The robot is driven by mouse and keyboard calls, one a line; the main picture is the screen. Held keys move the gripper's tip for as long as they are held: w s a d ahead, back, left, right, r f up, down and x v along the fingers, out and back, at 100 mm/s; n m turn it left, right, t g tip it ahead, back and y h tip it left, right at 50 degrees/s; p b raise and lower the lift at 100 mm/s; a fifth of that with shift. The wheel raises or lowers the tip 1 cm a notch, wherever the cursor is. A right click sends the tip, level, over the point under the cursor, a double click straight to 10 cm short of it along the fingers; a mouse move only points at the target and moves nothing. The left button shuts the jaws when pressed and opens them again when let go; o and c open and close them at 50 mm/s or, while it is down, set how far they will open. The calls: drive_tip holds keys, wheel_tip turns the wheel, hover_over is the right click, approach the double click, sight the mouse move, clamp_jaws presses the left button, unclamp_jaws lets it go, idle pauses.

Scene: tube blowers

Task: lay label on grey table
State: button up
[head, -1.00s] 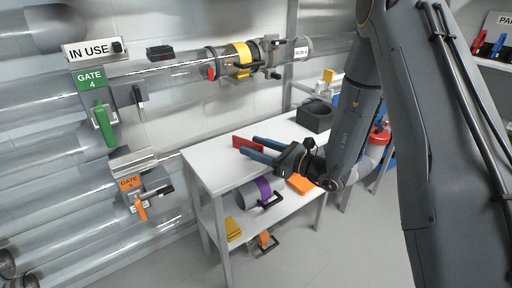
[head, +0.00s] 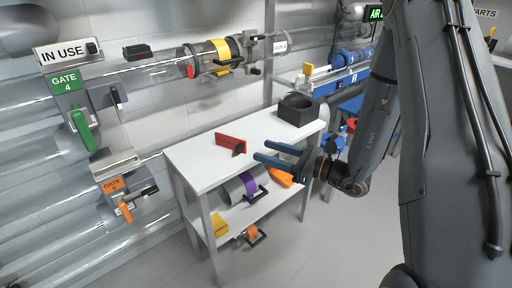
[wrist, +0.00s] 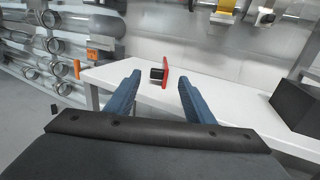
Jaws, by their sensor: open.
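The label looks to be a red plate with a black block on it (head: 230,143). It rests on the pale grey-white top of the table (head: 205,172), near the back edge. It also shows in the wrist view (wrist: 166,77), standing on edge, ahead of my fingers. My gripper (head: 261,151) is open, with two blue fingers pointing left toward the label and a gap between. In the wrist view the space between the fingertips (wrist: 159,82) is empty.
The lower shelf holds a grey and purple cylinder (head: 238,187) and a yellow piece (head: 220,225). An IN USE sign (head: 67,53) hangs above the green gate 4 (head: 68,82) on clear tubes at left.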

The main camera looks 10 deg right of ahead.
drive_tip(key=s+a+r+n+g+h, duration=0.1)
drive_tip(key=s+a+r+n+g, duration=0.1)
drive_tip(key=s+a+n+g, duration=0.4)
drive_tip(key=s+a+r+n+g+h, duration=0.1)
drive_tip(key=s+r+n+g, duration=0.15)
drive_tip(key=s, duration=0.45)
drive_tip(key=s+a+r+n+g+h, duration=0.1)
drive_tip(key=s+a+r+n+g, duration=0.1)
drive_tip(key=s+a+n+g, duration=0.35)
drive_tip(key=s+d+n+h, duration=0.5)
drive_tip(key=s+n+h, duration=0.1)
drive_tip(key=s, duration=0.3)
drive_tip(key=d+r+n+t+h, duration=0.3)
drive_tip(key=d+n+t+h, duration=0.1)
drive_tip(key=d+n+h, duration=0.1)
drive_tip(key=d+n, duration=0.1)
drive_tip(key=n, duration=0.1)
drive_tip(key=shift+w+d+n, duration=0.3)
drive_tip(key=shift+n, duration=0.1)
